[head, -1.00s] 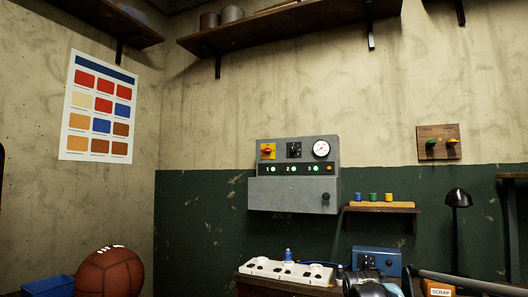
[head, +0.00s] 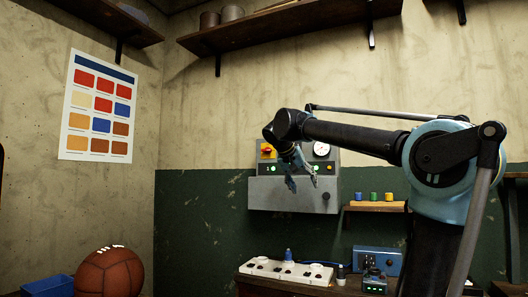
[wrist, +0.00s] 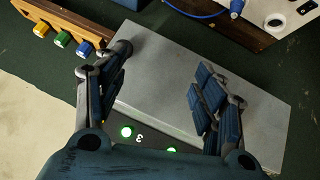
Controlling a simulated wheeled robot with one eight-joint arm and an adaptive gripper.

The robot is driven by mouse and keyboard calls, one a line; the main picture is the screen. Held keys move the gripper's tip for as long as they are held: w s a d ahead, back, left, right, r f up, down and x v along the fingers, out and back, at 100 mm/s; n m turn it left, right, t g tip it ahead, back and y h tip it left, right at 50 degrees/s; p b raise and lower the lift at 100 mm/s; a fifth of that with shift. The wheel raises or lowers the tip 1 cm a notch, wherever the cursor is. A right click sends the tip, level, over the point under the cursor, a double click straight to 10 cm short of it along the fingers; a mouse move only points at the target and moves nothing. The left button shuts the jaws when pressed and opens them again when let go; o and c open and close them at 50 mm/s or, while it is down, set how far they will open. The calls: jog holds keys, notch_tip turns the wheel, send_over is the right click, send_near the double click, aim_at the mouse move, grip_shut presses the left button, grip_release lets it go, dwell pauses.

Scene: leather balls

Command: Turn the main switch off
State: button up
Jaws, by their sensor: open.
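The main switch, a red knob on a yellow plate (head: 267,151), sits at the upper left of the grey wall control box (head: 265,193). It is partly hidden by my arm in the head view and does not show in the wrist view. My gripper (head: 303,184) is open and points down in front of the box, to the lower right of the switch. In the wrist view my open fingers (wrist: 165,62) spread over the box's plain grey cover (wrist: 262,110), with nothing between them. A lit green lamp (wrist: 127,131) shows near the palm.
A small shelf with coloured knobs (head: 374,196) is right of the box. Below stands a bench with a white socket strip (head: 286,271) and a blue device (head: 377,261). A brown ball (head: 109,272) is at lower left. A high shelf (head: 290,27) runs above.

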jog(key=w+a+r+t, duration=0.3)
jog(key=w+a+r, duration=0.2)
jog(key=a+r, duration=0.6)
jog(key=m+t, duration=0.1)
jog(key=t, duration=0.2)
send_near(266, 149)
jog(key=x, duration=0.8)
jog(key=shift+w+r, duration=0.1)
jog(key=shift+w, duration=0.15)
jog(key=c, duration=1.1)
